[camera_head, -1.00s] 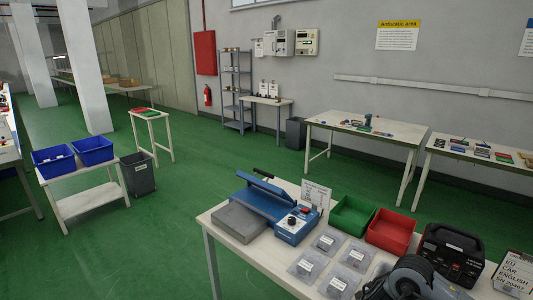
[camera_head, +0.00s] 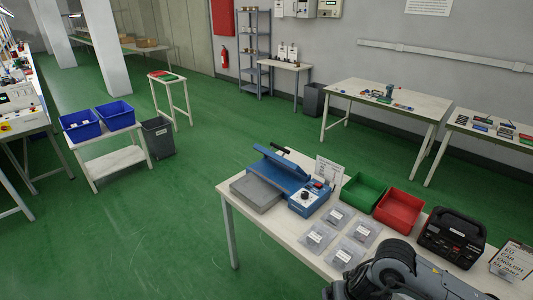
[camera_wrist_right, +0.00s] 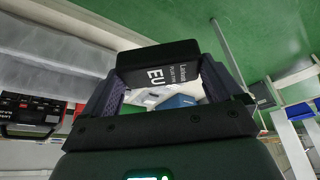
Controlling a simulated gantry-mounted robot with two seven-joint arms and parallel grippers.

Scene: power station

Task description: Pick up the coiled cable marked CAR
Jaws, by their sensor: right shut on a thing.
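Several clear bags, each with a white label, lie on the near table in the head view; one bag (camera_head: 318,236) is at the front left, others (camera_head: 338,216), (camera_head: 362,232), (camera_head: 346,257) beside it. Their labels are too small to read, so I cannot tell which is marked CAR. My right gripper (camera_wrist_right: 160,65) is shut on a black block (camera_wrist_right: 158,54) with white EU lettering, seen in the right wrist view. In the head view my right arm is at the bottom edge and its gripper is hidden. My left gripper is not in view.
Green floor (camera_head: 150,235) is open to the left.

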